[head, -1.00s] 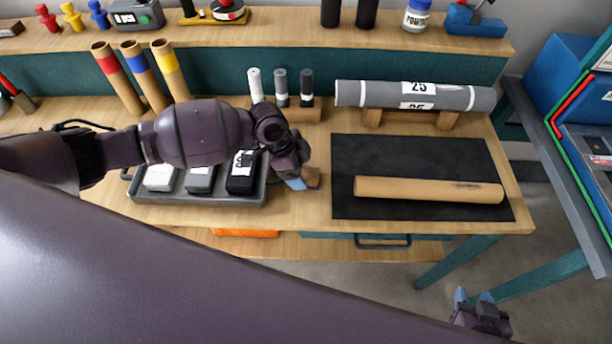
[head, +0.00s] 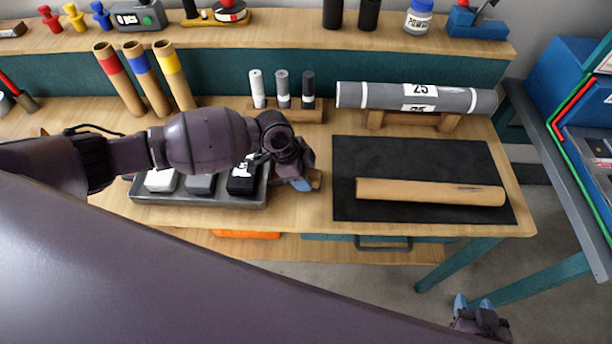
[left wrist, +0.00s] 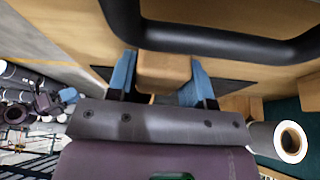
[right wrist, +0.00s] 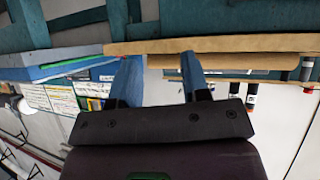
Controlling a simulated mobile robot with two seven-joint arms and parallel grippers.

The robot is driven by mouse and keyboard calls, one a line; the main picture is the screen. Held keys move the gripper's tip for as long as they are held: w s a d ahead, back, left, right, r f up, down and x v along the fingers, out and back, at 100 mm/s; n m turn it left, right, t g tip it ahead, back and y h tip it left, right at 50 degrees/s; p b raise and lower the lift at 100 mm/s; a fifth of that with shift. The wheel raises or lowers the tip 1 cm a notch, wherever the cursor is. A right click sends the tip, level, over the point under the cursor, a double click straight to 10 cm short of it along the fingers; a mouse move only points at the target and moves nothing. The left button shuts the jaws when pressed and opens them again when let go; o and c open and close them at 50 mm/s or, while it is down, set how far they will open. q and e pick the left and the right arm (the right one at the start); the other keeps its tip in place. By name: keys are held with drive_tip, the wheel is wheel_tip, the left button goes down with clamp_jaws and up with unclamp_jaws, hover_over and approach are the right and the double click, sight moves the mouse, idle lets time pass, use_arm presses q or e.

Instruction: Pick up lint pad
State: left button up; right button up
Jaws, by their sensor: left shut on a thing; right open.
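The lint pad is most likely the small wooden-backed block (head: 316,179) on the bench, between the grey tray and the black mat. My left gripper (head: 303,184) is shut on it, and the arm hides most of it in the head view. In the left wrist view the plain wooden block (left wrist: 164,70) sits between the two blue fingers of my left gripper (left wrist: 158,78); its underside is hidden. My right gripper (head: 474,303) is low, off the bench's front right, open and empty; the right wrist view shows its fingers (right wrist: 160,80) apart.
The grey tray (head: 200,201) with several blocks lies left of my left gripper; a dark handle (left wrist: 215,45) is close to its fingers. The black mat (head: 410,150) bears a tan roll (head: 430,192). A grey roll (head: 415,96) on a stand and small cylinders (head: 282,88) are behind.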

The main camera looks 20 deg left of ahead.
use_arm(q)
drive_tip(key=shift+r, duration=0.55)
wheel_tip(320, 180, up, 19)
drive_tip(key=p, duration=0.1)
use_arm(e)
drive_tip(key=shift+w+r, duration=0.15)
drive_tip(key=shift+r, duration=0.6)
